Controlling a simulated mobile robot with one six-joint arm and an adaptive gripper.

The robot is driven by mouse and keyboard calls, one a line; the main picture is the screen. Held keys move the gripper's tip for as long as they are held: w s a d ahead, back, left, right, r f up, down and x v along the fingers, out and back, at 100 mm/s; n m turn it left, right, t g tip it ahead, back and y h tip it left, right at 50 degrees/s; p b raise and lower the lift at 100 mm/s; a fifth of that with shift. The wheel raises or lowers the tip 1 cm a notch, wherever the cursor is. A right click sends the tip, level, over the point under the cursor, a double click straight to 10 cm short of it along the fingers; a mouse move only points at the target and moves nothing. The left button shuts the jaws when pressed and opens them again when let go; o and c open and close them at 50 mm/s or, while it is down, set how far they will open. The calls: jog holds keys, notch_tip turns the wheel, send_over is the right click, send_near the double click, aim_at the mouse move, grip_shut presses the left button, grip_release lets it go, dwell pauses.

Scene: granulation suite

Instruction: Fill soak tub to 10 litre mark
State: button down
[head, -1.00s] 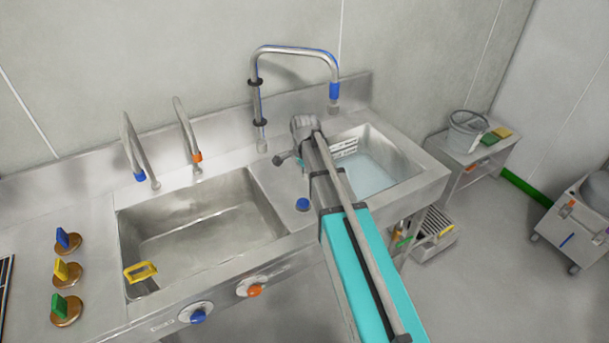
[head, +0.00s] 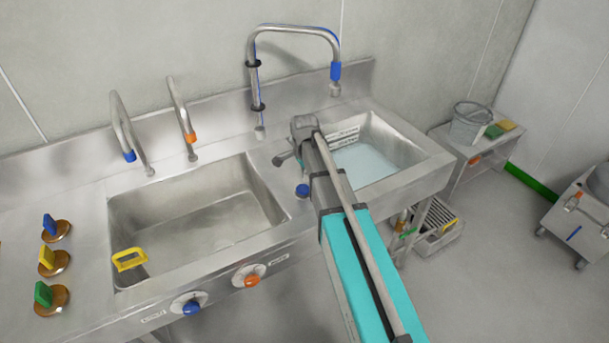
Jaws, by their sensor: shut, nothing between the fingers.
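The soak tub appears to be the right-hand steel basin (head: 425,160), with pale blue water (head: 365,166) in it. White marked strips (head: 343,136) show on its back wall, but their figures are too small to read. A tall bent tap (head: 297,28) with a blue collar stands behind it, its outlet over the basin's back edge; I see no stream. A blue knob (head: 302,190) sits on the deck between the two basins. My gripper (head: 280,160) is shut and empty, above the deck and up-left of the knob in the picture. My arm hides part of the tub's left side.
The left basin (head: 200,220) looks empty, with a yellow-handled item (head: 129,260) at its corner. Two spouts stand behind it. Blue (head: 192,305) and orange (head: 252,277) front knobs and several coloured handles at the left are clear of my arm. A bucket (head: 470,122) stands on the right-hand shelf.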

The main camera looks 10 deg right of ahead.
aim_at(305, 188)
jog(key=shift+f+b, duration=1.65)
jog(key=shift+f, duration=0.3)
jog(key=shift+f, duration=0.1)
